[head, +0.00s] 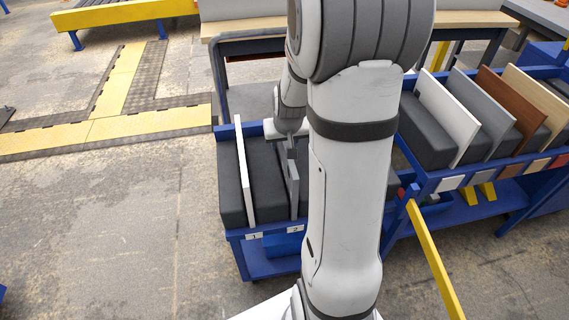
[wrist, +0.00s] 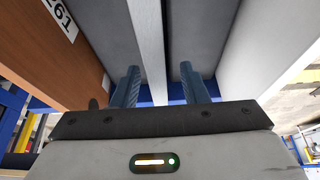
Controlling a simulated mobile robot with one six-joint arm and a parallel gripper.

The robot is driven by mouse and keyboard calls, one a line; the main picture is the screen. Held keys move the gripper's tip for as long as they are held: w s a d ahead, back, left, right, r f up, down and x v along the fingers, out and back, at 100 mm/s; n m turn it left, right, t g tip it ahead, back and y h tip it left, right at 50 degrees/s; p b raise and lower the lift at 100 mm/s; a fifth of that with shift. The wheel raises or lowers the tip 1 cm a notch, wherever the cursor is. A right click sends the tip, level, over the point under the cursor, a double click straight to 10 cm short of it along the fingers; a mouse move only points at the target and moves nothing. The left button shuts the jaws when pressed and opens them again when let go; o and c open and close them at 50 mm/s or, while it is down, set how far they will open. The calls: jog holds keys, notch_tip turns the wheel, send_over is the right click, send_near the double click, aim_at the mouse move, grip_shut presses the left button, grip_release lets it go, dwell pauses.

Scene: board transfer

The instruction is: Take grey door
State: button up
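A thin grey door (head: 294,186) stands upright in the slot marked 2 of the blue rack on the left, between dark padded blocks. In the wrist view, the pale edge of a panel, seemingly this door (wrist: 150,45), runs between the two blue fingers. My gripper (wrist: 160,88) is open, with one finger on each side of this panel and a visible gap to each. In the head view my gripper (head: 288,138) is low over the rack at the door, partly hidden by my arm. Another grey door (head: 484,105) stands in the right rack.
A white door (head: 244,168) stands in slot 1, left of the grey one. A brown panel (wrist: 75,45) shows beside the gripper in the wrist view. The right rack (head: 440,178) holds white, grey, brown and beige doors. A workbench (head: 250,27) stands behind.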

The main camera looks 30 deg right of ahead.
jog(key=shift+w+d+f, duration=0.15)
jog(key=shift+w+f, duration=0.05)
jog(key=shift+f, duration=0.5)
jog(key=shift+c, duration=0.2)
grip_shut()
dwell(0.7)
